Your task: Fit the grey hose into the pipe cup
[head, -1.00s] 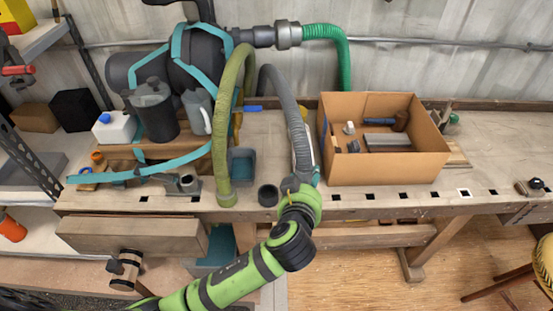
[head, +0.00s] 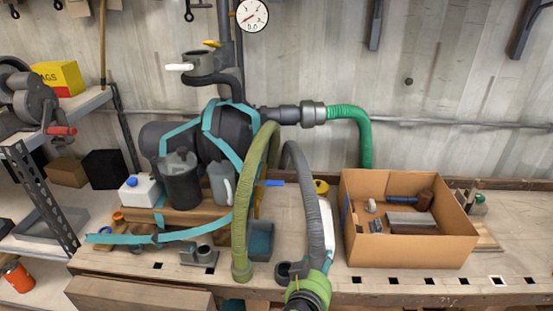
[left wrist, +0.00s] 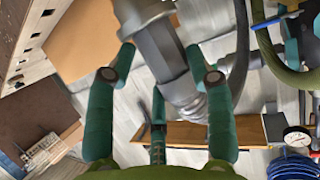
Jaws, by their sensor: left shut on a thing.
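The grey hose (head: 315,205) arches from behind the olive hose down to the front of the bench. My left gripper (head: 318,272) is at its lower end, shut on it; the fingers are mostly hidden in the head view. In the left wrist view, the teal fingers (left wrist: 161,62) close around the grey hose's end fitting (left wrist: 158,45). A dark open-topped pipe cup (head: 205,66) juts left from the upright wall pipe, far above and left of the gripper. A dark round cup piece (head: 285,272) also sits on the bench, just left of the gripper. My right gripper is out of view.
An olive hose (head: 241,215) hangs left of the grey one. A cardboard box (head: 405,250) with tools stands to the right. A dark tank (head: 225,140) with teal straps, jugs and a pipe fitting (head: 199,257) stand left. The wall to the right is mostly clear.

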